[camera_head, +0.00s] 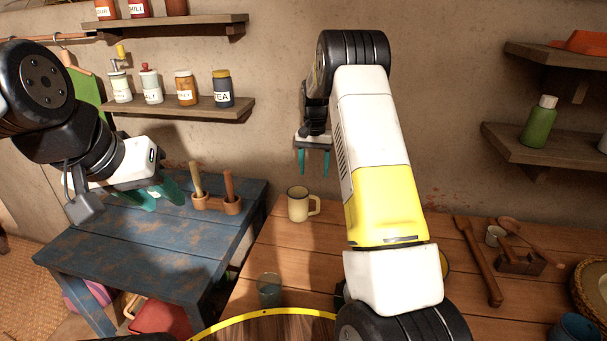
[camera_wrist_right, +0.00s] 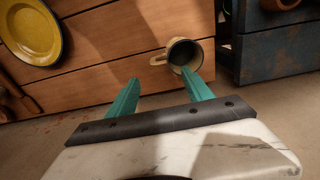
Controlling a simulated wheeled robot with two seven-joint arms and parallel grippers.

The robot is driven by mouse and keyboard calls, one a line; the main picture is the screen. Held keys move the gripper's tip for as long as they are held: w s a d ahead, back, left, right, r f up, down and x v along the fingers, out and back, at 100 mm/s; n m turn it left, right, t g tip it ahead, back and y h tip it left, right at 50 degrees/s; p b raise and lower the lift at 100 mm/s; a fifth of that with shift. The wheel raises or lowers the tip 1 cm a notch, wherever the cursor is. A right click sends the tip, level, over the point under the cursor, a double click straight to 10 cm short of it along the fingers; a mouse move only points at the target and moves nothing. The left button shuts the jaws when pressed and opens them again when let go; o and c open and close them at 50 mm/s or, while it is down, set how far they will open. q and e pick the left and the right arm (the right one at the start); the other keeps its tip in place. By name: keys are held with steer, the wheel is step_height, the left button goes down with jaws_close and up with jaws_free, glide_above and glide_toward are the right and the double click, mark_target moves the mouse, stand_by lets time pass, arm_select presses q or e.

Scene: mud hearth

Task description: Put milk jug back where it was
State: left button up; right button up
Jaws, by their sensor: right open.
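A cream jug (camera_head: 298,206) with a handle on its right stands upright on the brown wooden table, near the wall. I take it to be the milk jug. My right gripper (camera_head: 314,165) is open and empty above and slightly right of it, fingers pointing down, not touching it. In the right wrist view the jug (camera_wrist_right: 184,52) shows its dark open mouth beyond the fingertips, with its handle to the left. My left gripper (camera_head: 158,194) is over the blue table, its teal fingers apart with nothing seen between them.
A blue table (camera_head: 110,250) adjoins on the left, with wooden holders (camera_head: 216,205) of pestle-like tools. A glass (camera_head: 269,290) stands nearer on the brown table (camera_head: 300,245). Wooden tools (camera_head: 478,260) lie right. A yellow plate (camera_wrist_right: 32,32) shows in the wrist view. Shelves (camera_head: 190,108) hold jars.

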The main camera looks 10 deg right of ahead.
steer(key=s+a+r+n+t+y, duration=0.2)
steer(key=s+r+t, duration=0.1)
steer(key=s+r, duration=1.5)
steer(key=s+a+r+n+t, duration=0.1)
steer(key=s, duration=0.8)
steer(key=s+a+n+t, duration=0.2)
steer(key=s, duration=0.8)
steer(key=shift+s+a+r, duration=0.25)
steer(key=shift+s+r, duration=0.05)
steer(key=shift+r, duration=0.1)
